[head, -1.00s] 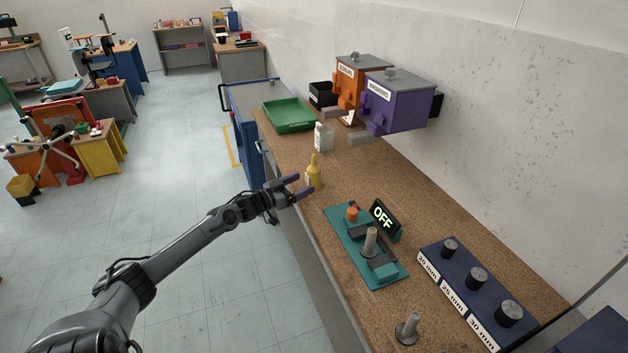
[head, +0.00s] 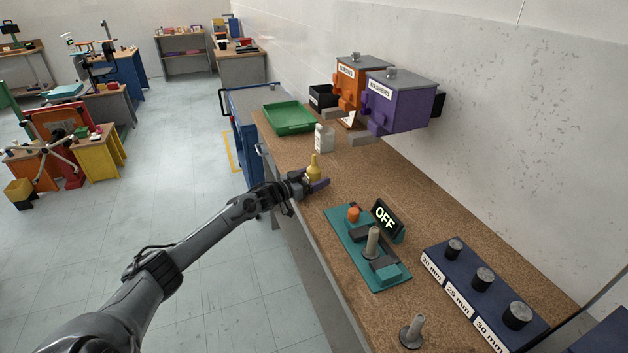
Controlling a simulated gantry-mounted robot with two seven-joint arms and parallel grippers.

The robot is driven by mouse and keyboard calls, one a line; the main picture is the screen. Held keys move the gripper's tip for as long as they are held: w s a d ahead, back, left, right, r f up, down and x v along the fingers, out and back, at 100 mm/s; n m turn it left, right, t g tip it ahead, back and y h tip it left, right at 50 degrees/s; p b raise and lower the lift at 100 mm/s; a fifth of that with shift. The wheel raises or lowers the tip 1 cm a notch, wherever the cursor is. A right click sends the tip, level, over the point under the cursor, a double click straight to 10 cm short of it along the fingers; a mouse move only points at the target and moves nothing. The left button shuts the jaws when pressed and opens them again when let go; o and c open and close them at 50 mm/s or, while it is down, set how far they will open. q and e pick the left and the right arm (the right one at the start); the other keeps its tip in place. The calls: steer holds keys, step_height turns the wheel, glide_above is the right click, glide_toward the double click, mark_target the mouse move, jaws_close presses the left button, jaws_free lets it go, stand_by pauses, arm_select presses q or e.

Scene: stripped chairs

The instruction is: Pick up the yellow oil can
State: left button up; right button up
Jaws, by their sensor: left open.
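The yellow oil can (head: 314,168) stands upright on the brown workbench (head: 349,174), near its left edge. Its narrow spout points up, and its lower part is partly hidden by my gripper. My left gripper (head: 318,182) is open at the can, with its fingers around or right beside the can's lower body. I cannot tell whether the fingers touch it. My right gripper is not in view.
A white bottle (head: 324,138) and a green tray (head: 288,117) stand behind the can. A teal fixture with an OFF sign (head: 385,215) is nearer. Orange (head: 349,88) and purple (head: 397,104) dispensers hang on the wall. A navy block with black knobs (head: 470,285) lies front right.

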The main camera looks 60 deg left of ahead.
arm_select(q)
steer(key=shift+w, duration=0.1)
steer(key=shift+c, duration=0.3)
steer(key=c, duration=1.2)
steer(key=shift+r, duration=0.1)
